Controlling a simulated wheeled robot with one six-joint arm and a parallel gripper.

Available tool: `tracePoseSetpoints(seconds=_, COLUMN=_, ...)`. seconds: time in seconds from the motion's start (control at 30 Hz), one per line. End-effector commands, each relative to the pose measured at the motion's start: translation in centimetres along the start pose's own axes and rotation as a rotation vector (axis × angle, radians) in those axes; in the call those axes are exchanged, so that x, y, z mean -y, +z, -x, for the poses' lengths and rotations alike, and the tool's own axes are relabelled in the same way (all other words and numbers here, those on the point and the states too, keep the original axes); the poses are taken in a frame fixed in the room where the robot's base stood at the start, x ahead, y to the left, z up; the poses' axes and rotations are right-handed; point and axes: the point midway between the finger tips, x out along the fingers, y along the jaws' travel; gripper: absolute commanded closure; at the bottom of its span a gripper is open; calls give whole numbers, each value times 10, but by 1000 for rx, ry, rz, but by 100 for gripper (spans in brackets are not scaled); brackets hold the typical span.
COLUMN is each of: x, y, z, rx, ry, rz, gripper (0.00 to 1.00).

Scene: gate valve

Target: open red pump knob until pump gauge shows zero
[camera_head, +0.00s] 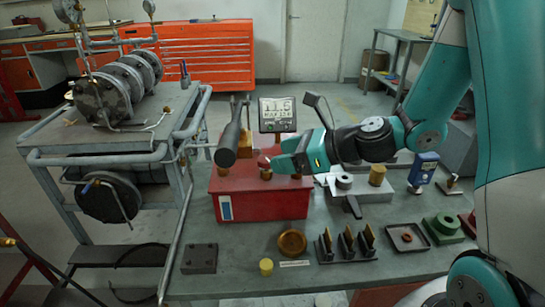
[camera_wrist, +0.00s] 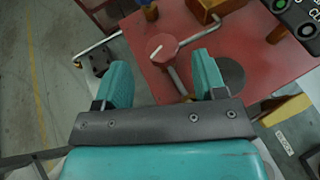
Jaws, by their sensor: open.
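The red pump box (camera_head: 262,197) stands on the grey-green workbench, with its top also filling the wrist view (camera_wrist: 235,55). The round red knob (camera_wrist: 161,48), with a white line on its top, stands between and just beyond the fingertips of my gripper (camera_wrist: 162,72). In the head view my gripper (camera_head: 284,161) is over the box's right part and partly hides the knob. The teal fingers are spread apart and hold nothing; I see a gap to the knob. The digital pump gauge (camera_head: 277,113) behind the box seems to read 11.5, in small digits.
In front are a dark block (camera_head: 199,258), a brass bowl (camera_head: 292,242) and a rack (camera_head: 345,245). A steel cart stands left.

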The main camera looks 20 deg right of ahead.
Motion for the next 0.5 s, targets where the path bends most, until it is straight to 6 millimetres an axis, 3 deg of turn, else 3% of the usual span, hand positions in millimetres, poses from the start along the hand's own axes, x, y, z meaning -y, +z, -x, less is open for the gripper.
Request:
tracePoseSetpoints(seconds=0.2, x=0, y=0, z=-32, rx=-1, ry=1, rz=1, gripper=36)
tracePoseSetpoints(seconds=0.5, x=1, y=0, z=-40, rx=0, ry=-3, rz=0, gripper=36)
